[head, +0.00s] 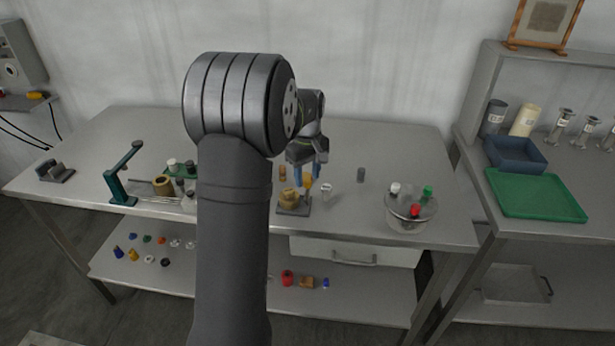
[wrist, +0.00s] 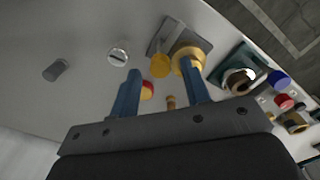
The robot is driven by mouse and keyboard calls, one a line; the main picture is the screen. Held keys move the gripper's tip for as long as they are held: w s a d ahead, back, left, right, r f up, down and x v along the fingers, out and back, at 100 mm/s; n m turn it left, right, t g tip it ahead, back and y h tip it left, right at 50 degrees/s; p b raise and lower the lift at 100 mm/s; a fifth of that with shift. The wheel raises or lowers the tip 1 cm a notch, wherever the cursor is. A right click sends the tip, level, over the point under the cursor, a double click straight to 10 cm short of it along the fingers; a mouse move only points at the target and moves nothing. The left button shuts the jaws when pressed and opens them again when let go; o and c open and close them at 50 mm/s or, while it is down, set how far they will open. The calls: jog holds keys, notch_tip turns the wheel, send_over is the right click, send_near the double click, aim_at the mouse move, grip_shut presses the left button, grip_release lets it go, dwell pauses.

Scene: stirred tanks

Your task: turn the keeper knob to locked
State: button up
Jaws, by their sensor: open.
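A small brass fixture (head: 289,199) sits on a grey base plate (head: 294,211) near the middle of the bench. A yellow round piece (wrist: 160,66) beside its brass ring (wrist: 188,56) looks like the keeper knob, but I see no lock marking. My gripper (head: 306,181) points down over the fixture, its blue fingers open. In the wrist view the fingers (wrist: 159,78) reach toward the knob, which appears between their tips; contact cannot be told. A pale cylinder with a dark slot across its top (head: 327,190) stands just right of the fixture; it also shows in the wrist view (wrist: 118,54).
A dark grey cylinder (head: 361,174) stands farther right. A bowl with colored caps (head: 410,210) is near the bench's right end. A teal stand (head: 122,178) and small parts are on the left. Bench space between the grey cylinder and the bowl is mostly clear.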

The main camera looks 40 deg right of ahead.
jog(key=shift+f, duration=0.55)
grip_shut()
